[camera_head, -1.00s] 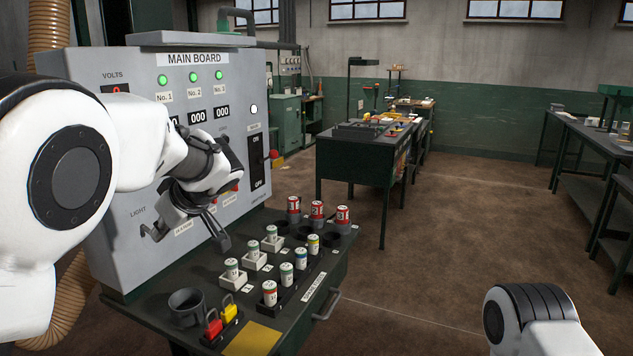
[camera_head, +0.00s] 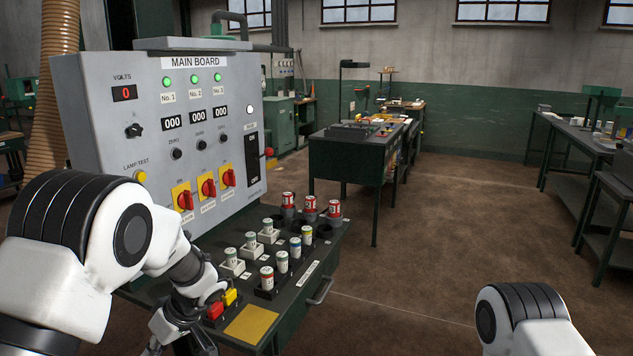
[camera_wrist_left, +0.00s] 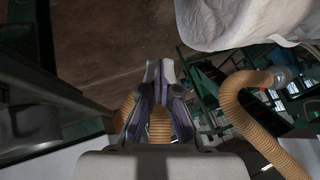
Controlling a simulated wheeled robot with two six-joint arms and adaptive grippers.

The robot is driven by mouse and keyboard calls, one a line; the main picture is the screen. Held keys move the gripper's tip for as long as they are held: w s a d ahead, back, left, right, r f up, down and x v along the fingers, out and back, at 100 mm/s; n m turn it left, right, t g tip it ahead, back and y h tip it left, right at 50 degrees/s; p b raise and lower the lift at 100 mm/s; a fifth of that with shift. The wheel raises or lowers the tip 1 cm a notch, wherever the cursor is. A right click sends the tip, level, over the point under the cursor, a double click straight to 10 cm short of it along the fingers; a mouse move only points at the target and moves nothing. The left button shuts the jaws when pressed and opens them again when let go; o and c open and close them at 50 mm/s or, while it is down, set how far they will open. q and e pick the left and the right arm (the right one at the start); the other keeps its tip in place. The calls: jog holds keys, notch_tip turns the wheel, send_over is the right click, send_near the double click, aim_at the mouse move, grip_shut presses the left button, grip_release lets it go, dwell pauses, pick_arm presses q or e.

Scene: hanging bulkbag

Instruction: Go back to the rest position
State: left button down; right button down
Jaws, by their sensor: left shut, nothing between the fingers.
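My left arm comes in from the left in the head view, bent down at the wrist in front of the main board (camera_head: 155,105). The left gripper is low at the bottom edge of that view, partly cut off, close to the left front of the bench. In the left wrist view my left gripper (camera_wrist_left: 160,72) has its fingers together and empty, with dark floor and a tan hose (camera_wrist_left: 240,105) behind them. My right gripper is out of view; only a white link of my right arm shows at the bottom right of the head view.
A large whitish bag (camera_wrist_left: 235,22) hangs close in the wrist view. Floor to the right is clear.

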pick_arm(q)
jog(key=s+d+f+m+g+h, duration=0.2)
jog(key=s+f+g+h, duration=0.15)
jog(key=s+f, duration=1.3)
jog(key=s+d+f+m+h, duration=0.2)
jog(key=s+f, duration=0.1)
jog(key=s, duration=0.3)
jog(key=s+d+f+m+t+h, duration=0.1)
jog(key=s+d+f, duration=0.15)
jog(key=s, duration=0.45)
jog(key=s+d+f+m+h, duration=0.1)
jog(key=s+f+m+h, duration=0.15)
jog(key=s, duration=0.35)
jog(key=w+m+t, duration=0.1)
jog(key=w+m+t+y, duration=0.1)
jog(key=w+m, duration=0.1)
jog(key=w+a+m+t, duration=0.1)
jog(key=shift+w+f+t+y, duration=0.3)
jog(key=shift+w+f+t, duration=0.05)
